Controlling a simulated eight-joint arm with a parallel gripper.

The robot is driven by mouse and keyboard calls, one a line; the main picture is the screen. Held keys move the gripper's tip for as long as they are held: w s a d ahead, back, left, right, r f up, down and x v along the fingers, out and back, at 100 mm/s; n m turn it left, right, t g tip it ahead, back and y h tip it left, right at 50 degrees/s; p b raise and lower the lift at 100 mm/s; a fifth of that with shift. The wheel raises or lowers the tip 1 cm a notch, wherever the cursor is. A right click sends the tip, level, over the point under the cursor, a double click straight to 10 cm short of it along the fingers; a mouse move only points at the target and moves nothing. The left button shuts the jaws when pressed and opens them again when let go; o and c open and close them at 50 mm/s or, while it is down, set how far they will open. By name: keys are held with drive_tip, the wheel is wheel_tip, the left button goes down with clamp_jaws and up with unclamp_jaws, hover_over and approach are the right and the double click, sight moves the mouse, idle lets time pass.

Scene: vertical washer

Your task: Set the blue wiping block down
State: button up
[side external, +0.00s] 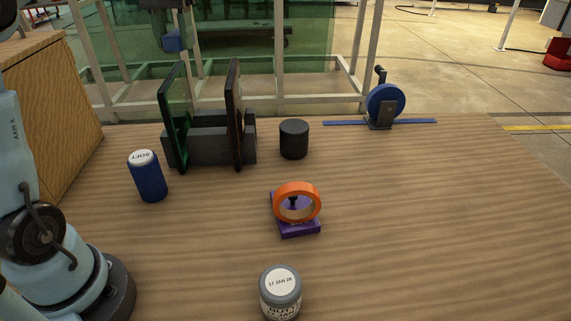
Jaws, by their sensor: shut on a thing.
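The blue wiping block (173,41) is in the air near the top of the side external view, above and behind the rack that holds the upright panes. My gripper (172,22) shows only in part at the top edge of the picture. It is shut on the blue block, which hangs below it, clear of the table (420,220). A green glass pane (174,112) stands upright in the dark rack (208,140). A second dark-edged pane (233,112) stands to its right, with a gap between them.
A blue can (150,182) stands left of the rack, a black cylinder (294,140) right of it. An orange ring (298,188) on a purple stand (298,228), a grey jar (281,298) and a blue disc on a stand (387,102) are also out. The table's right side is clear.

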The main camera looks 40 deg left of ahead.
drive_tip(key=s+a+n, duration=0.3)
drive_tip(key=s+a, duration=0.7)
drive_tip(key=a, duration=0.2)
drive_tip(key=f, duration=2.8)
drive_tip(key=shift+w+d+f, duration=0.25)
drive_tip(key=shift+w+f, duration=0.1)
drive_tip(key=shift+f, duration=0.2)
drive_tip(key=o, duration=1)
drive_tip(key=shift+r, duration=0.15)
